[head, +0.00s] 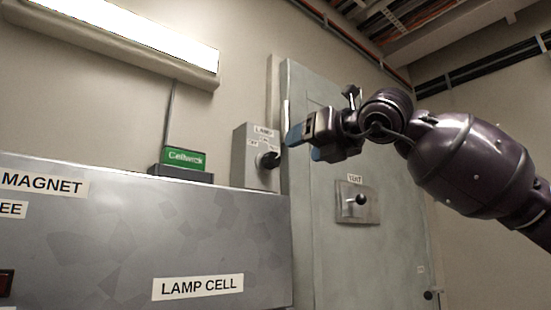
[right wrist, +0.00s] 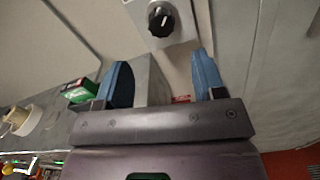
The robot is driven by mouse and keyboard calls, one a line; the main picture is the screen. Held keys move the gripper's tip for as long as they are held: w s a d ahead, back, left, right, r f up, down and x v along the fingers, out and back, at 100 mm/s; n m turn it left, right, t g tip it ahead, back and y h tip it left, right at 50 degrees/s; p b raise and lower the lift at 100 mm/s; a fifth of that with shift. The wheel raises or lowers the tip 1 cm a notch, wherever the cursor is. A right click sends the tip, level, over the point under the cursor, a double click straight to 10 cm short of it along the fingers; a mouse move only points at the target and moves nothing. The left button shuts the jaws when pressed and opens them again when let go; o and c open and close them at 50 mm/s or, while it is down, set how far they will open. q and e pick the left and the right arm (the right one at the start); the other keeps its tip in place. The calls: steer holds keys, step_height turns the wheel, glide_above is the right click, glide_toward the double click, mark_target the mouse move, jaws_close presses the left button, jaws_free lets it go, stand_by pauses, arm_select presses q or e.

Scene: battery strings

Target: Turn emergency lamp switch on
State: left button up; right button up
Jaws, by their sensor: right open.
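The emergency lamp switch is a grey wall box (head: 247,178) with a LAMP label and a black rotary knob (head: 268,160) on its front. The knob (right wrist: 160,20) also shows at the top of the right wrist view, with a pale mark on it. My right gripper (head: 306,146) is open and empty, just right of the knob in the head view, its blue fingertips apart from it. In the right wrist view the fingertips (right wrist: 162,78) lie below the knob with a clear gap. My left gripper is not in view.
A lit lamp (head: 120,30) hangs at upper left.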

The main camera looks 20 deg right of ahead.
mark_target(275, 159)
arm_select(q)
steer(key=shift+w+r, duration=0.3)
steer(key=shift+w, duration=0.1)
arm_select(e)
steer(key=x, duration=1)
steer(key=shift+w+f, duration=0.2)
steer(key=c, duration=0.9)
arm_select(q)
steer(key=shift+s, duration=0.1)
